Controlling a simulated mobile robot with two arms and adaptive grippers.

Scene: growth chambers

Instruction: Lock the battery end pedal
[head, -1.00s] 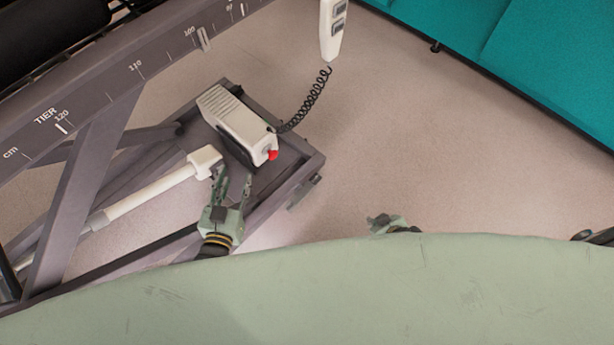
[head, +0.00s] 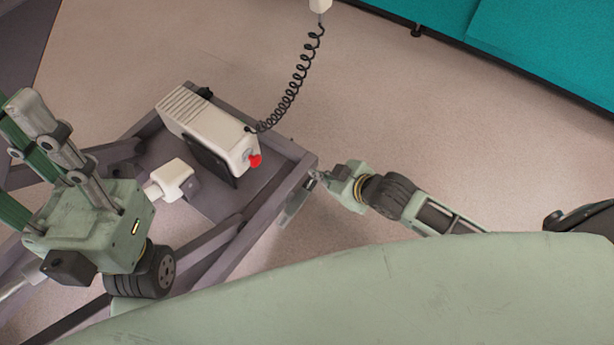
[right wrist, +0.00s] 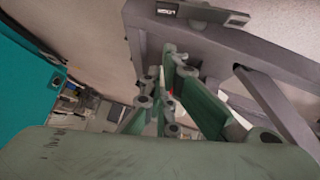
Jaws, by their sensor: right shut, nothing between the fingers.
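The pedal (head: 294,208) is a grey plate at the outer right end of the grey bed frame, next to the battery box (head: 212,128). My right gripper (head: 319,177) is shut and empty. It is at the frame's end corner, close beside the pedal's upper end; I cannot tell whether they touch. In the right wrist view its fingers (right wrist: 172,62) come together in front of the frame's end bar. A grey plate (right wrist: 204,12), probably the pedal, lies beyond the bar. My left gripper (head: 28,105) is large at the left, raised over the frame, fingers pointing up-left; its opening is unclear.
The white box has a red button (head: 254,160) and a coiled black cord (head: 294,85) rising to a handset (head: 320,5). A white actuator head (head: 174,179) lies beside the box. Teal furniture (head: 540,45) stands at upper right. The floor (head: 420,120) between is clear.

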